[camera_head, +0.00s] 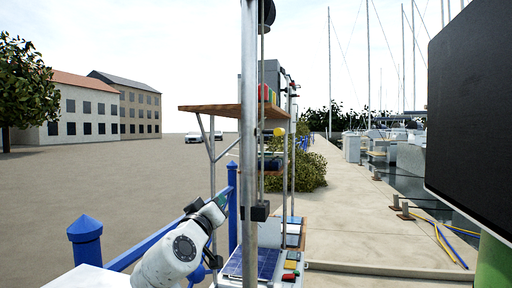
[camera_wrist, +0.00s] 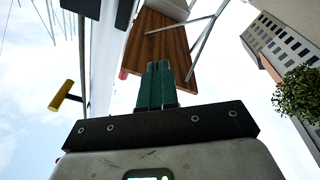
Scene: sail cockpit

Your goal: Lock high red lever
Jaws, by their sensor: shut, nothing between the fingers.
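My gripper (camera_head: 221,200) is low beside the metal pole in the head view, below the wooden shelf. In the wrist view its teal fingers (camera_wrist: 158,85) are together and empty, pointing up toward the shelf's underside. A small red piece (camera_wrist: 123,74) shows at the shelf's edge, just left of the fingertips; I cannot tell if it is the high red lever. In the head view, red, yellow and green pieces (camera_head: 267,94) stand on the shelf, partly behind the pole. A lower red piece (camera_head: 288,278) is on the bench. No lever's position is clear.
The metal pole (camera_head: 249,130) stands beside my gripper. The wooden shelf (camera_head: 212,109) is above it. A yellow handle (camera_wrist: 62,95) sticks out at left in the wrist view. A blue post (camera_head: 85,240) and a dark screen (camera_head: 470,100) stand at the sides.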

